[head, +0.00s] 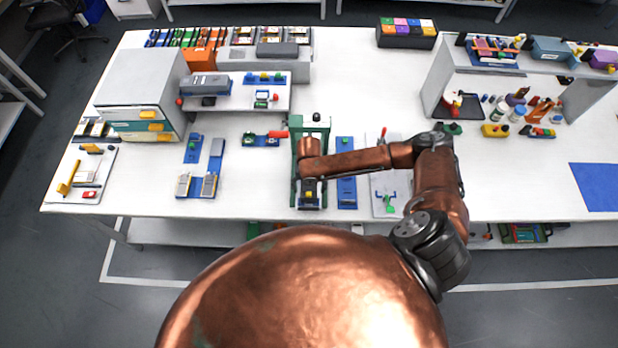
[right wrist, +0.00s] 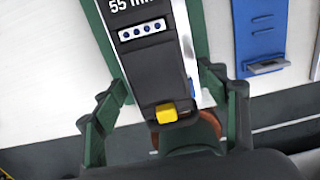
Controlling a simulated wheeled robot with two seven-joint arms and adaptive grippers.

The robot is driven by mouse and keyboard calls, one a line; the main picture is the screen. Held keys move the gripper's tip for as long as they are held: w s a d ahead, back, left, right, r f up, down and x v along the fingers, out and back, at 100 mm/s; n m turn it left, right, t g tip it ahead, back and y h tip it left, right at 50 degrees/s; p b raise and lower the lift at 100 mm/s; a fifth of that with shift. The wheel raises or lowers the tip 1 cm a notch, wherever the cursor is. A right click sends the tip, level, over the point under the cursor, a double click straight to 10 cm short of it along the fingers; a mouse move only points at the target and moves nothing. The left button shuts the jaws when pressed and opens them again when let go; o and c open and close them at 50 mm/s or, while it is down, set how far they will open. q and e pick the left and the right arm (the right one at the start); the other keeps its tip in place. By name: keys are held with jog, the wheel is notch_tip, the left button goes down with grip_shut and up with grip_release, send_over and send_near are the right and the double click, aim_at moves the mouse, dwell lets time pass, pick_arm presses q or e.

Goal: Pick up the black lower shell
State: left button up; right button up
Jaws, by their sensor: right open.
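A black part (right wrist: 150,65) marked "55 mm", with a blue-and-white dotted label and a yellow block at its near end, lies between my right fingers in the right wrist view. It also shows as a dark piece (head: 309,199) at the front of a green-framed stand in the head view. I cannot tell for certain whether it is the black lower shell. My right gripper (right wrist: 163,85) is open, with its green fingers apart on either side of the part's near end. In the head view my right wrist covers the stand's middle and hides the fingers. My left gripper is out of view.
The green stand (head: 312,122) rises behind. A blue fixture (head: 346,170) stands close to its right, and a white board (head: 377,199) with a green piece lies beyond. Blue trays (head: 184,188) lie left. The table's front edge is close. The table's back middle is clear.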

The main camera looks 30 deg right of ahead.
jog(key=shift+f, duration=1)
jog(key=c, duration=1.3)
